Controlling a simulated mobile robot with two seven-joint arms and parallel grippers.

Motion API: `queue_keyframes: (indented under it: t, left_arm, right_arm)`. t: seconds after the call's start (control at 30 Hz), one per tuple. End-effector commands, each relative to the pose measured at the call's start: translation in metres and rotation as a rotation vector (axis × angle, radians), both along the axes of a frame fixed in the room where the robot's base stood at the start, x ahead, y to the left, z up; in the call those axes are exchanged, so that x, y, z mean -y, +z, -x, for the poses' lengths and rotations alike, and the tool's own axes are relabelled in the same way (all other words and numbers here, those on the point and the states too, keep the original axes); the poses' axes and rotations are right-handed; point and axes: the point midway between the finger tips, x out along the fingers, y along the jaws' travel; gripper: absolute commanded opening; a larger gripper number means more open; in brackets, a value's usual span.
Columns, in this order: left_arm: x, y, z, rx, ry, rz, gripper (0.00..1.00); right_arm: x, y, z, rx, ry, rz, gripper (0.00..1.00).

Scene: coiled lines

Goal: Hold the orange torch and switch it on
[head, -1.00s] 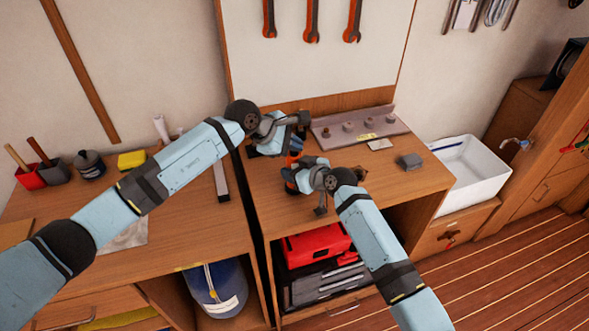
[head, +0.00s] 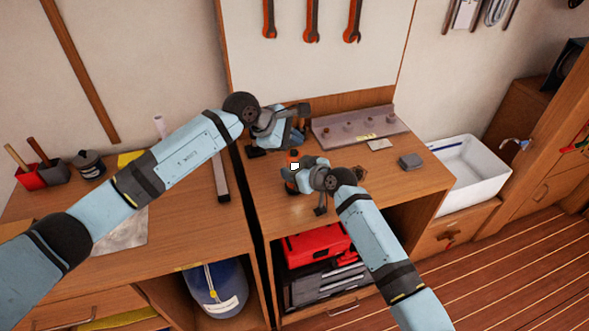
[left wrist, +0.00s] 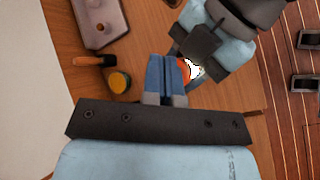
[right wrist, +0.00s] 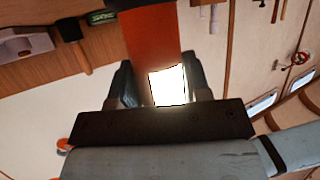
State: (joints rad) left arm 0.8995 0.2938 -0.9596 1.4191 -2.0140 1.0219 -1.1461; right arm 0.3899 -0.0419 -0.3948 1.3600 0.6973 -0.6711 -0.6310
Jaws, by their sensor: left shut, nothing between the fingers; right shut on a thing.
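The orange torch (right wrist: 150,35) stands between the fingers of my right gripper (right wrist: 160,88), which is shut on it. A bright white glowing patch (right wrist: 168,85) shows on the torch. In the head view the torch (head: 293,154) shows as a small orange piece with the white patch in front, above my right gripper (head: 293,178). My left gripper (head: 294,138) is shut and empty, just behind and above the torch. In the left wrist view its blue fingers (left wrist: 168,72) are together, and the torch (left wrist: 185,69) is partly hidden behind them.
A grey rack with several knobs (head: 345,134) stands at the back of the bench. A small grey block (head: 411,161) lies to the right. A white sink (head: 480,175) is beyond. In the left wrist view an orange-handled tool (left wrist: 92,61) and a yellow-topped jar (left wrist: 119,82) are near.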

Motion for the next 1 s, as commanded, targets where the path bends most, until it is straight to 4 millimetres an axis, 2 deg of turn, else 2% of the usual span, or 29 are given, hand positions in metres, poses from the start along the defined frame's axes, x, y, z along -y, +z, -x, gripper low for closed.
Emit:
queue_keyframes:
  t: [0.5, 0.9, 0.93, 1.0]
  left_arm:
    - [0.0, 0.051, 0.0, 0.002, 0.0, 0.001, 0.0]
    - [0.0, 0.056, 0.0, 0.0, 0.0, 0.0, 0.0]
    - [0.0, 0.056, 0.0, 0.0, 0.0, 0.0, 0.0]
    - [0.0, 0.056, 0.0, 0.0, 0.0, 0.0, 0.0]
  right_arm:
    - [0.0, 0.0, 0.0, 0.0, 0.0, 0.0, 0.13]
    - [0.0, 0.0, 0.0, 0.0, 0.0, 0.0, 0.13]
    - [0.0, 0.0, 0.0, 0.0, 0.0, 0.0, 0.48]
    - [0.0, 0.0, 0.0, 0.0, 0.0, 0.0, 0.65]
